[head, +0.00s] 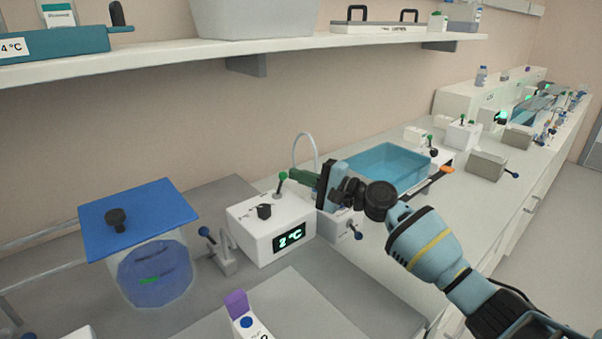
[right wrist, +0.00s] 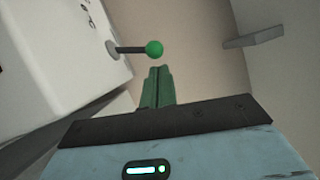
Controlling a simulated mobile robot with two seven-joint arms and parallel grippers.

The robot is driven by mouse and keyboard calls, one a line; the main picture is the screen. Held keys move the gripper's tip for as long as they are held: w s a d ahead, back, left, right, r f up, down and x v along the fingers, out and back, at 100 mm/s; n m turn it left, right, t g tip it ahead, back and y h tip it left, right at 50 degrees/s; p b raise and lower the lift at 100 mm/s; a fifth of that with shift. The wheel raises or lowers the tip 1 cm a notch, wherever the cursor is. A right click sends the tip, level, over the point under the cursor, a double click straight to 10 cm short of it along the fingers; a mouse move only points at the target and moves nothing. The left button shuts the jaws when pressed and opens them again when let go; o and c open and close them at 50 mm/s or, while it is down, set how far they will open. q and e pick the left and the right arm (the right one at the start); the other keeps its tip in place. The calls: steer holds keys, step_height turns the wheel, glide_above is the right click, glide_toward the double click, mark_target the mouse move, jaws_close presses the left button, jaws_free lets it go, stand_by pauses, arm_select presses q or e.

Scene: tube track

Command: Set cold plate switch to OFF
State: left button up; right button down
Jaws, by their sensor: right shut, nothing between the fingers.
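The cold plate control box (head: 272,225) is a white box with a black knob (head: 264,211) and a lit display reading 2 °C (head: 289,236). A toggle switch with a green ball tip (head: 282,177) stands up from its top. In the right wrist view the green ball (right wrist: 154,48) sits on a dark lever just beyond the fingertips. My right gripper (head: 293,175) is shut and empty, with its green fingers pointing left at the ball. A small gap seems to show between the fingertips (right wrist: 159,70) and the ball in the wrist view. My left gripper is not in view.
A clear vessel with a blue lid (head: 140,217) stands left of the box. A teal basin (head: 385,167) lies behind my right gripper. A blue-tipped valve (head: 205,232) is beside the box. A shelf (head: 230,47) runs above. The grey plate (head: 285,305) in front is mostly clear.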

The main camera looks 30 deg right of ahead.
steer(key=shift+a, duration=0.1)
stand_by(0.3)
steer(key=shift+a+r+n, duration=0.15)
steer(key=shift+r+n, duration=0.05)
steer(key=shift+n, duration=0.1)
